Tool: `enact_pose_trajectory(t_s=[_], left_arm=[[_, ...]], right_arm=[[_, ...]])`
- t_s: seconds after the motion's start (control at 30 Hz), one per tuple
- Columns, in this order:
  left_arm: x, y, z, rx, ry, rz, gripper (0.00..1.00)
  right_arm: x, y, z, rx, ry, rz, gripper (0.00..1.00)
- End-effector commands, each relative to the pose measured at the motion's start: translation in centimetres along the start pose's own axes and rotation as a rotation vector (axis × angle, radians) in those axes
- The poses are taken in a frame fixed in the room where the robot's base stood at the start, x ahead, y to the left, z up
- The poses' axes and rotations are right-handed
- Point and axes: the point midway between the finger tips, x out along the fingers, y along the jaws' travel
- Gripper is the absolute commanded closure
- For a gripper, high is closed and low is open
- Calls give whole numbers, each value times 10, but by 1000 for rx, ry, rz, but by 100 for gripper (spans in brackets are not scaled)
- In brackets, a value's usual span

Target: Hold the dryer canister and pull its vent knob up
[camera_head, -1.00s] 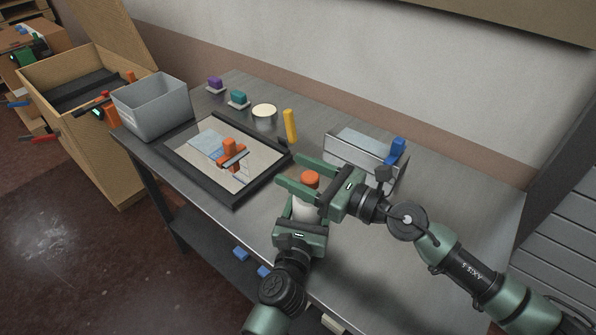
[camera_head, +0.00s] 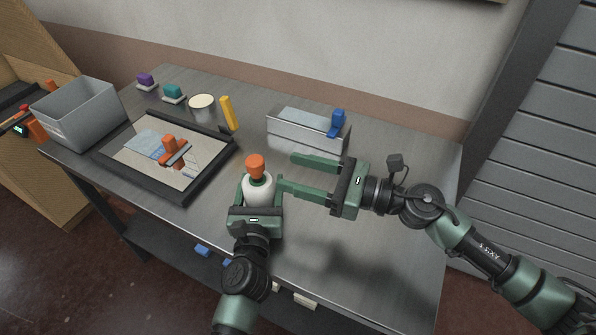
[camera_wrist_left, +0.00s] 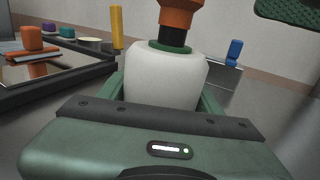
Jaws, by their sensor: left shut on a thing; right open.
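The dryer canister (camera_head: 258,190) is white with a green collar and stands upright between the fingers of my left gripper (camera_head: 259,186), which is shut on its body. Its orange vent knob (camera_head: 255,162) is on top. In the left wrist view a dark stem (camera_wrist_left: 174,38) shows between the knob (camera_wrist_left: 181,14) and the collar; the knob's top is cut off. My right gripper (camera_head: 288,173) is open and empty to the right of the canister, its fingers pointing left toward it. The fingertips are apart from the knob. The canister's base is hidden.
A black-framed tray (camera_head: 190,188) with an orange-handled tool lies left of the canister. A metal box (camera_head: 300,133) with a blue handle (camera_head: 337,122) stands behind the right gripper. A grey bin (camera_head: 80,115) is far left. The table's right part is clear.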

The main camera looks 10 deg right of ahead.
Motion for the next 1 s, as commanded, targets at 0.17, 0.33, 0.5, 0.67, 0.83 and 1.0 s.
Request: enact_pose_trajectory(t_s=[0.17, 0.33, 0.5, 0.67, 0.83, 1.0], left_arm=[[0, -1, 0, -1, 1, -2, 100], [0, -1, 0, -1, 1, -2, 22], [0, -1, 0, -1, 0, -1, 10], [0, 0, 0, -1, 0, -1, 10], [-10, 0, -1, -2, 1, -1, 10], [-43, -1, -2, -2, 4, -1, 10]], right_arm=[[0, 0, 0, 0, 0, 0, 44], [0, 0, 0, 0, 0, 0, 44], [0, 0, 0, 0, 0, 0, 44], [0, 0, 0, 0, 0, 0, 44], [0, 0, 0, 0, 0, 0, 44], [0, 0, 0, 0, 0, 0, 44]])
